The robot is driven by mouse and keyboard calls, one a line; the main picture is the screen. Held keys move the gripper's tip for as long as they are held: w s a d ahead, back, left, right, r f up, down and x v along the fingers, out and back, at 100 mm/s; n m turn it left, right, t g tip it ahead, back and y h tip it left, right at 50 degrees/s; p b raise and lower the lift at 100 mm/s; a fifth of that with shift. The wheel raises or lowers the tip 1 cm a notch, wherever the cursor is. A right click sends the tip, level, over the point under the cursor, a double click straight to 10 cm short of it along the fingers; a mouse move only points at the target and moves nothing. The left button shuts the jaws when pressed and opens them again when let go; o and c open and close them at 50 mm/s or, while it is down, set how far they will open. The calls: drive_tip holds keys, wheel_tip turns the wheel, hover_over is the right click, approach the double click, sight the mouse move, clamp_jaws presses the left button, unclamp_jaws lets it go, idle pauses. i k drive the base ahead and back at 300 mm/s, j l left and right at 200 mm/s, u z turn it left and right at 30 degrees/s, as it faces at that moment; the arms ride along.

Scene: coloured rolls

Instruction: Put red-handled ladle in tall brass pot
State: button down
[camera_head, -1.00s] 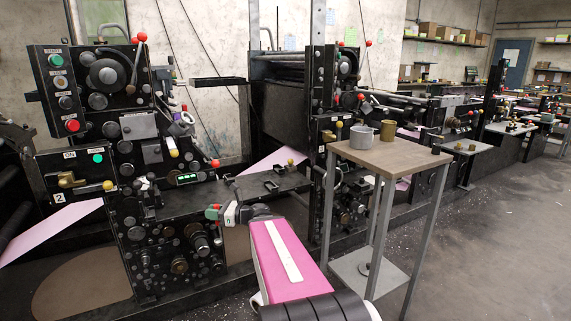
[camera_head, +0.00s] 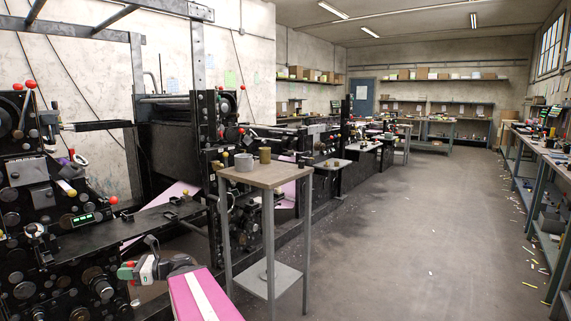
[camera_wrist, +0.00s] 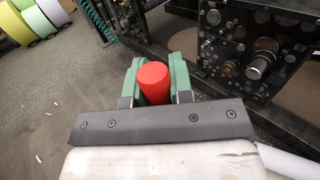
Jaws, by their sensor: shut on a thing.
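The red handle (camera_wrist: 153,82) of the ladle stands between the two green fingers of my gripper (camera_wrist: 155,80) in the wrist view, and the fingers are shut on it. The rest of the ladle is hidden or too small to make out. In the head view my gripper (camera_head: 127,271) is at the lower left, in front of the black machine and left of the small table. The brass pot (camera_head: 265,155) stands upright on the small wooden-topped table (camera_head: 285,174), to the right of and above my gripper in the picture.
A grey pot (camera_head: 244,162) stands just left of the brass pot on the same table. The table has thin grey legs and a lower shelf (camera_head: 270,280). Black machines (camera_head: 60,200) line the left. The floor (camera_head: 420,230) to the right is open, with small scraps.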

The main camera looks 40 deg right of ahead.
sight(265, 162)
drive_tip(key=z, duration=1.6)
